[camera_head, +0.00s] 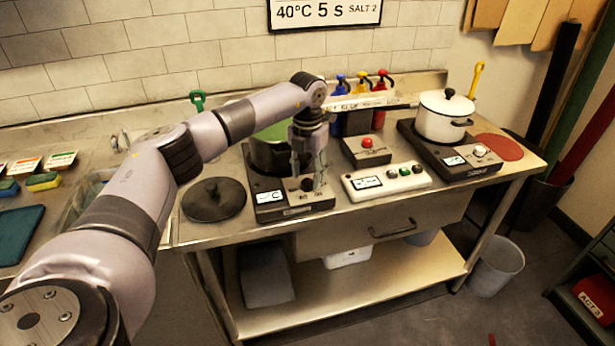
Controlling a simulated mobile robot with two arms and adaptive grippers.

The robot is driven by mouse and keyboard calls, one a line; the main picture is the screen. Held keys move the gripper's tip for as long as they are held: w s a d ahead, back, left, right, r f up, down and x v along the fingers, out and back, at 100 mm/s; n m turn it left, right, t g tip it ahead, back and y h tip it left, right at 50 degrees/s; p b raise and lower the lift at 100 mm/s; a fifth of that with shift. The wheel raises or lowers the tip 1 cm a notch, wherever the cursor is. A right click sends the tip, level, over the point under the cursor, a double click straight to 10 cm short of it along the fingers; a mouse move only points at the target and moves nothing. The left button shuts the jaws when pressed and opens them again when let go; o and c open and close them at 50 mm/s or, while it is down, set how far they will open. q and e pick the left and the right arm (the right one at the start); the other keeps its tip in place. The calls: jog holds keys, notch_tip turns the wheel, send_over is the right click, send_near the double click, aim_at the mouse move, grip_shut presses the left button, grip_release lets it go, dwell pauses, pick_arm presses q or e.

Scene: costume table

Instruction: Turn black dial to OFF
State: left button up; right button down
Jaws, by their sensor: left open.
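The left hot plate (269,209) stands on the metal table with a dark pot (263,155) on it, and a small display shows at its front left. Its black dial (306,185) is on the front panel, partly hidden by my left gripper. My left gripper (306,183) points down over that panel, open, with its fingers on either side of the dial. I cannot tell whether they touch it. The dial's pointer setting is too small to read. My right gripper is not in view.
A dark lid (214,199) lies left of the hot plate. A white control box (386,181) and a red-button box (366,150) stand to the right. A second hot plate (473,168) carries a white pot (443,118). Pump bottles (360,122) stand behind.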

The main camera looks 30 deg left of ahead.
aim_at(308, 181)
pick_arm(q)
notch_tip(308, 181, up, 10)
jog(key=shift+r, duration=0.2)
dwell(0.5)
